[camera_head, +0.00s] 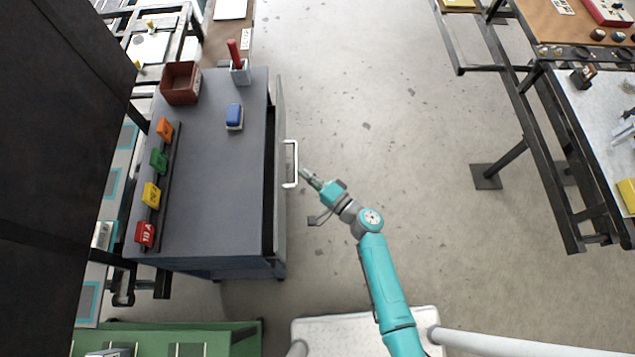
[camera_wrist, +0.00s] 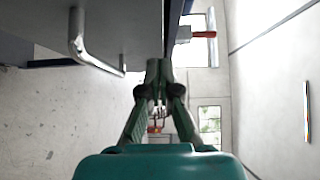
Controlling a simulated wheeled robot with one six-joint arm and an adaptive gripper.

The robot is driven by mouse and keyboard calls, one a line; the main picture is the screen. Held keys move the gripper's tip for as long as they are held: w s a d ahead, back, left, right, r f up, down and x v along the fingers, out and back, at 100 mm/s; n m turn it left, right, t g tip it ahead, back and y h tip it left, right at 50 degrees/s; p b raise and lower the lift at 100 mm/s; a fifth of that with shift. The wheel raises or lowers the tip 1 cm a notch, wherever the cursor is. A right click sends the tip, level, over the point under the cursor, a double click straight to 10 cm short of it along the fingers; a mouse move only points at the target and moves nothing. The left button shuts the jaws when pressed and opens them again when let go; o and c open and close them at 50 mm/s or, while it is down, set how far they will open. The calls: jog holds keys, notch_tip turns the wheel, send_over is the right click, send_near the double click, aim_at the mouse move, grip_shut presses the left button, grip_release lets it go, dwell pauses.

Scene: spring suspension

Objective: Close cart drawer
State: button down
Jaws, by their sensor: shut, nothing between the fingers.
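The grey tool cart (camera_head: 222,190) stands at the left in the head view. Its drawer (camera_head: 281,215) is partly out on the right side, with a dark gap between its front and the cart top. The drawer's white handle (camera_head: 290,164) sticks out from the front; the handle also shows in the wrist view (camera_wrist: 92,52) at upper left. My gripper (camera_head: 305,172) is shut and empty, just right of the handle. In the wrist view my gripper (camera_wrist: 158,65) points along the drawer front; I cannot tell whether it touches it.
On the cart top are a brown bin (camera_head: 180,83), a blue-topped block (camera_head: 234,116), a holder with a red handle (camera_head: 239,68) and several coloured blocks along a rail. A workbench (camera_head: 590,120) stands far right. The floor (camera_head: 400,120) between is clear.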

aim_at(279, 164)
jog(key=a, duration=0.2)
jog(key=w+a, duration=0.1)
jog(key=a, duration=0.1)
jog(key=shift+w, duration=0.1)
jog(key=shift+a, duration=0.5)
